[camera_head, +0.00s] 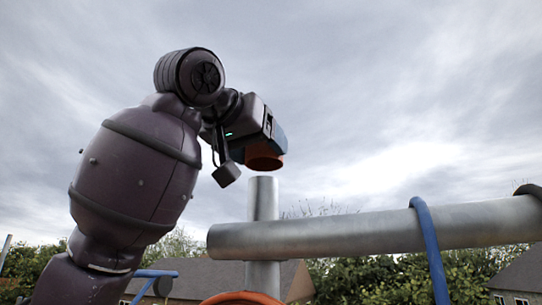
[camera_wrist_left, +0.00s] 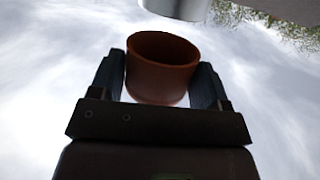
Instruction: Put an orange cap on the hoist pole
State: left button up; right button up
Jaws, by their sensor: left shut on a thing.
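An orange cap (camera_head: 264,157) is held in my left gripper (camera_head: 272,146), just above the top of the grey metal hoist pole (camera_head: 263,199). In the head view a small gap seems to show between the cap and the pole top. The left wrist view shows the orange cap (camera_wrist_left: 160,72) between the two dark fingers of my left gripper (camera_wrist_left: 163,80), its open end facing up in that picture. A grey cylinder end, likely the pole (camera_wrist_left: 178,8), shows at the top of the wrist view, apart from the cap. My right gripper is not in view.
A thick grey horizontal tube (camera_head: 370,232) crosses the pole below its top. A blue hook-like strap (camera_head: 430,245) hangs over the tube at the right. An orange rounded thing (camera_head: 240,298) shows at the bottom edge. Above the pole is open sky.

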aim_at(255, 185)
pick_arm(q)
jog(key=shift+f, duration=1.15)
notch_tip(255, 185, down, 2)
jog(key=shift+f+b, duration=0.25)
jog(key=shift+b, duration=0.8)
jog(key=shift+f+b, duration=0.35)
jog(key=shift+f, duration=0.2)
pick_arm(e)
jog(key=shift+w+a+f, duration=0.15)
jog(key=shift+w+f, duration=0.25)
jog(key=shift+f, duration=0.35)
pick_arm(q)
jog(key=shift+s, duration=0.1)
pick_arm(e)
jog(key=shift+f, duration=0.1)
pick_arm(q)
jog(key=shift+f+b, duration=0.5)
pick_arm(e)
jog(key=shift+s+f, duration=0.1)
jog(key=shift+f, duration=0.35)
pick_arm(q)
jog(key=o, duration=0.6)
jog(key=shift+o, duration=0.2)
